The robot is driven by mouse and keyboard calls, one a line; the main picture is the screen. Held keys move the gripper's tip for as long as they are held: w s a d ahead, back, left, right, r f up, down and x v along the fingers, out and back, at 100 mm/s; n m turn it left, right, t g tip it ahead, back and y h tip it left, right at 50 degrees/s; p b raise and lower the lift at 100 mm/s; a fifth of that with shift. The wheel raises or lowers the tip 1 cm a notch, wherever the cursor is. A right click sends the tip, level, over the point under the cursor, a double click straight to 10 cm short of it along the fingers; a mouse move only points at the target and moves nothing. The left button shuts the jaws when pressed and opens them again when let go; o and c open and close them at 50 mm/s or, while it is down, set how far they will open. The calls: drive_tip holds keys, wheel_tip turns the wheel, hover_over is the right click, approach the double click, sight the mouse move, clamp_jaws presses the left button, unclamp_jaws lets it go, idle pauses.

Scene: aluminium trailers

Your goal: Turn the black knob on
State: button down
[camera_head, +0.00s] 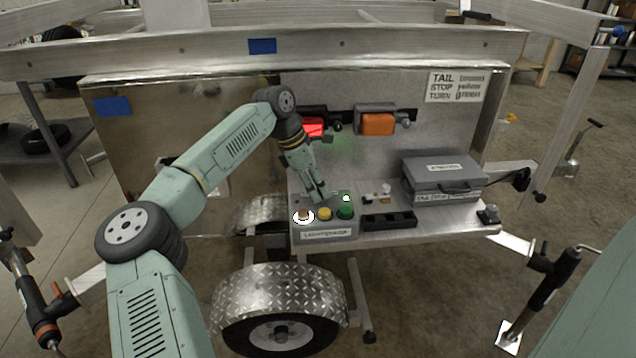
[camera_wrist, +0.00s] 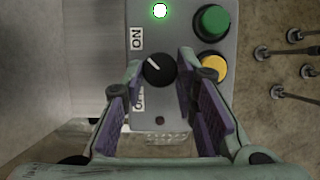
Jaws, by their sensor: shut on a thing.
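The black knob (camera_wrist: 160,71) sits on the grey control box (camera_wrist: 178,20) in the wrist view. Its white pointer line slants up and left, toward the ON label (camera_wrist: 137,39). The OFF label (camera_wrist: 139,100) is partly hidden by a finger. My gripper (camera_wrist: 160,78) is shut on the knob, with one finger on each side. In the head view my gripper (camera_head: 318,196) reaches down to the back of the control box (camera_head: 325,232) and hides the knob. A small indicator (camera_wrist: 160,10) beyond the knob glows green.
Green (camera_head: 345,212), yellow (camera_head: 324,214) and white-ringed (camera_head: 303,217) buttons line the box front. A black tray (camera_head: 388,221) and grey case (camera_head: 443,178) stand to its right. A red lamp (camera_head: 313,128) is lit behind my wrist, beside an orange lamp (camera_head: 377,124).

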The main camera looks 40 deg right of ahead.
idle(0.4)
drive_tip(key=c, duration=1.3)
unclamp_jaws()
drive_tip(key=shift+r, duration=0.1)
drive_tip(key=v, duration=1.2)
drive_tip(key=shift+d, duration=0.15)
